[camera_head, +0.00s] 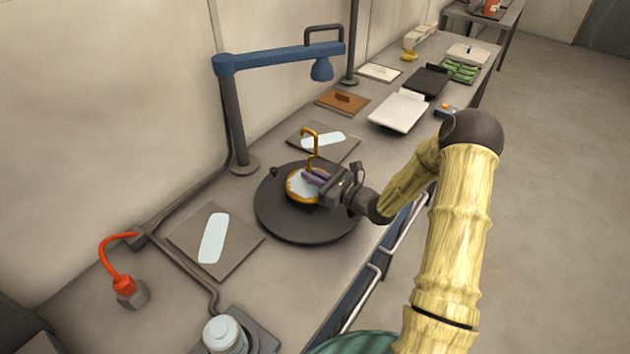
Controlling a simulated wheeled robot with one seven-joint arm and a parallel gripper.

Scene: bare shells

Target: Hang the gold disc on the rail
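The gold disc (293,190) has a pale face, a gold rim and a gold hook (309,140) standing up from it. It is at the round dark plate (275,222) on the bench, and I cannot tell whether it rests there or is slightly raised. My gripper (314,179) comes in from the right, its purple fingers over the disc's right part and hiding some of it. Whether they grip it is unclear. No bar is plainly the rail: a blue horizontal arm (275,59) on a dark post crosses above and behind, and pale bars (403,226) run along the bench front.
A blue lamp head (322,69) hangs from the blue arm. Flat boards (182,240) lie left of and behind the plate. A red bent tube (117,262) and a white canister (224,335) stand at the near left. White trays (399,111) lie further back.

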